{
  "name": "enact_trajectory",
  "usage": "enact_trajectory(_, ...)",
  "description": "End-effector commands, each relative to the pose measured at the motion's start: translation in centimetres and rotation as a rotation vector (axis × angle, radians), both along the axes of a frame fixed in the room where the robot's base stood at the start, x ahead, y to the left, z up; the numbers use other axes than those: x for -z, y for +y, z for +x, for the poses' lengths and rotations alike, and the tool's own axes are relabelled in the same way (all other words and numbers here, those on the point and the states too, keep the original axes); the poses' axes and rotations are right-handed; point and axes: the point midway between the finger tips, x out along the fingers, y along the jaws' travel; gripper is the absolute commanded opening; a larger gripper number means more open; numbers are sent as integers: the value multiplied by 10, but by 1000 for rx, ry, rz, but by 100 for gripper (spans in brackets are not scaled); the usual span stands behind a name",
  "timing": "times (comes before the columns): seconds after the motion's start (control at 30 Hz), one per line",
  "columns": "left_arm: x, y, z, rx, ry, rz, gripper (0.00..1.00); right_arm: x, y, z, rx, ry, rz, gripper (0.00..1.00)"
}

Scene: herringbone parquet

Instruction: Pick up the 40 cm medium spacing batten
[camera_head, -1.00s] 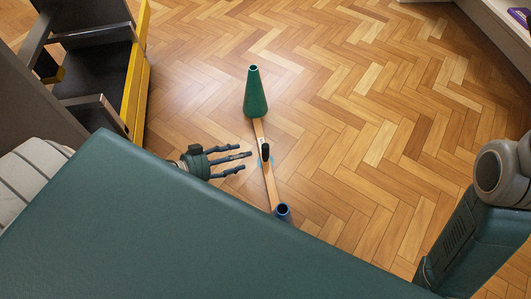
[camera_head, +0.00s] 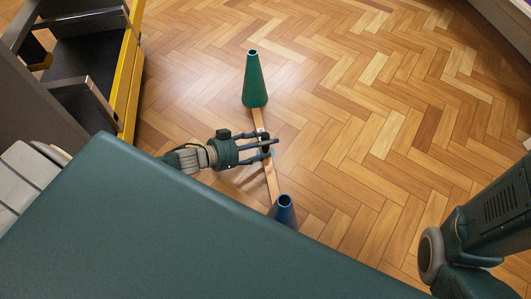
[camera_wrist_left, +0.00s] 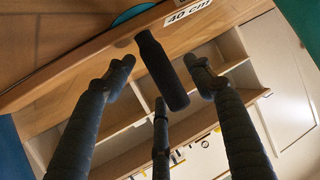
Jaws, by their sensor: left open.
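The wooden batten (camera_head: 271,184) spans between a green cone (camera_head: 254,82) and a blue cone (camera_head: 284,211). In the left wrist view the batten (camera_wrist_left: 75,72) carries a white "40 cm" label (camera_wrist_left: 188,11) and a black upright handle (camera_wrist_left: 162,70). My left gripper (camera_head: 272,149) is at the middle of the batten, its dark fingers spread around the handle. In the left wrist view the gripper (camera_wrist_left: 160,82) is open, with fingers on several sides of the handle and gaps visible. My right gripper is out of view.
A cart with a yellow edge (camera_head: 130,85) stands at the upper left. Pale furniture (camera_head: 505,30) stands at the upper right. The parquet floor (camera_head: 360,130) right of the batten is clear. In the left wrist view, shelving (camera_wrist_left: 205,60) shows behind the handle.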

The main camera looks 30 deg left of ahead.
Motion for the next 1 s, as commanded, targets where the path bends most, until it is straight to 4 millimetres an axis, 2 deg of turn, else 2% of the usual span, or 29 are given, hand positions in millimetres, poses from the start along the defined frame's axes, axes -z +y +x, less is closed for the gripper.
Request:
enact_trajectory(0.03,5,-3,4,2,-2,0,54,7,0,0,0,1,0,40)
enact_trajectory(0.33,3,-5,7,0,0,0,54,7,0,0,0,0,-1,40)
enact_trajectory(0.37,3,-5,7,0,0,0,50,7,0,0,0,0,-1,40)
enact_trajectory(0.6,3,-5,7,0,0,0,2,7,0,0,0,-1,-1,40)
enact_trajectory(0.63,3,-5,7,0,0,0,0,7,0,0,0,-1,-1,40)
enact_trajectory(1.0,0,-5,8,1,-2,-1,0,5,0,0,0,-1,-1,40)
